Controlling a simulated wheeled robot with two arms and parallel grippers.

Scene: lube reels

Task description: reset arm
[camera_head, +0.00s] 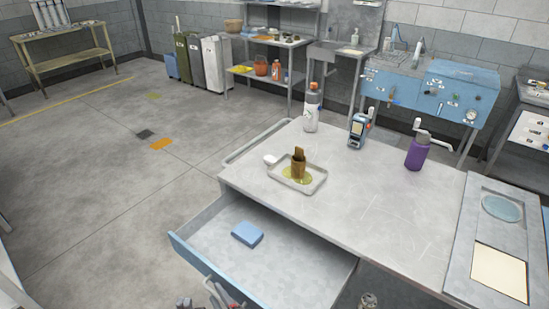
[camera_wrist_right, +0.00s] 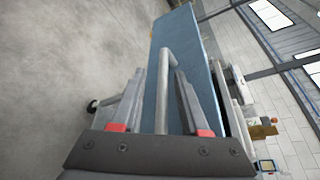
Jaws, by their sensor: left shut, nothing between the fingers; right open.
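My right gripper (camera_wrist_right: 164,100) is open at the front of the drawer. In the right wrist view its two fingers stand on either side of the grey bar handle (camera_wrist_right: 164,80), with gaps beside it. In the head view this gripper (camera_head: 224,294) shows partly at the bottom edge, by the drawer's blue front (camera_head: 205,272). The drawer (camera_head: 290,262) is pulled out and holds a flat blue block (camera_head: 247,233). My left gripper cannot be made out; small dark parts at the head view's bottom edge are too cut off to identify.
On the workbench (camera_head: 370,205) stand a tray (camera_head: 318,183) with a brown part in yellowish fluid, a white bottle (camera_head: 311,112), a handheld meter (camera_head: 358,130) and a purple container (camera_head: 417,152). A panel (camera_head: 459,262) lies at right. The floor (camera_head: 90,190) at left is clear.

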